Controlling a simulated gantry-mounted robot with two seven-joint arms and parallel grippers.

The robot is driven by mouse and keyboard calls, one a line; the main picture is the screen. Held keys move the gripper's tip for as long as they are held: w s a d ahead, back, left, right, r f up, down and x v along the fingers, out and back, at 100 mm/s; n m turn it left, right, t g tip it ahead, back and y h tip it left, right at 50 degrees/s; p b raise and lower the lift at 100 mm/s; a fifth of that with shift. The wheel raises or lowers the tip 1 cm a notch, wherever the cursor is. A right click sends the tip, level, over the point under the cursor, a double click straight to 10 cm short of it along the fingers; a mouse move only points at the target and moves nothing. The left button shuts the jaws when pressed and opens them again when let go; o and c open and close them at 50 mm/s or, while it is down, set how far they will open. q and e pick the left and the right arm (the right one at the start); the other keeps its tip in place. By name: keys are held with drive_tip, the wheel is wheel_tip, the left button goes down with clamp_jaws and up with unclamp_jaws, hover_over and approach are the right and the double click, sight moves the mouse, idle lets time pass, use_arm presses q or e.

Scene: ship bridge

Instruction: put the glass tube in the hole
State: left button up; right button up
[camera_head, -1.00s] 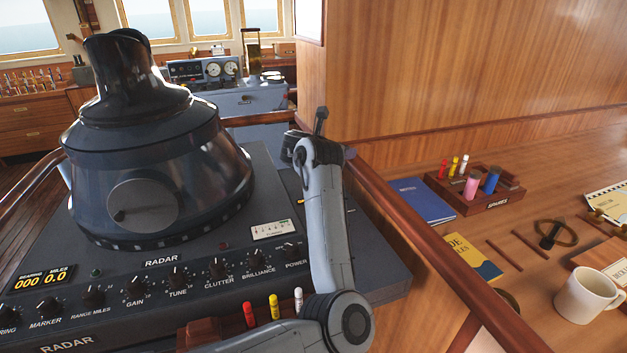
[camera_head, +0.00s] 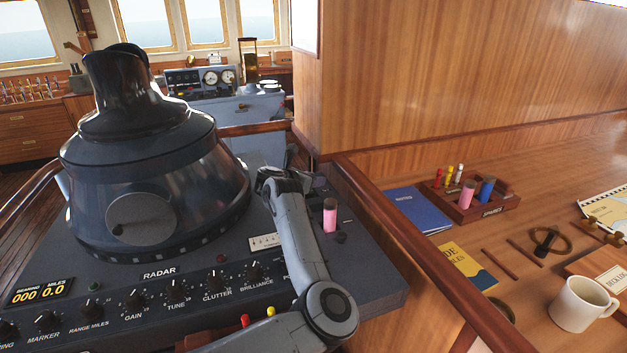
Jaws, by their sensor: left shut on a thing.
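My left gripper (camera_head: 282,176) is over the right rear part of the radar console, left of a pink-banded cylinder. It is shut on a small dark upright piece (camera_head: 291,155). The jaws are largely hidden by my own wrist, and I cannot make out whether this piece is the glass tube. The pink-banded cylinder (camera_head: 330,216) stands upright on the console, apart from the gripper. I cannot make out an open hole; part of the panel is behind my arm. My right gripper is not in view.
The radar hood (camera_head: 150,165) rises left of my arm. A wooden rail (camera_head: 400,245) borders the console. Beyond it, the desk holds a spares box (camera_head: 497,207) with pink and blue cylinders, a blue notebook (camera_head: 420,209) and a white mug (camera_head: 578,303).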

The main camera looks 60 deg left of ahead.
use_arm(q)
drive_tip(key=shift+f, duration=0.2)
drive_tip(key=shift+f, duration=0.15)
drive_tip(key=o, duration=1)
drive_tip(key=shift+o, duration=0.2)
drive_tip(key=shift+s+r, duration=0.1)
drive_tip(key=shift+r, duration=0.2)
drive_tip(key=p+v, duration=0.6)
drive_tip(key=v, duration=0.4)
drive_tip(key=shift+s+r, duration=0.15)
drive_tip(key=shift+s, duration=0.1)
drive_tip(key=shift+s+d+r+p, duration=0.1)
drive_tip(key=shift+s+d+p, duration=0.1)
drive_tip(key=shift+s+p, duration=0.3)
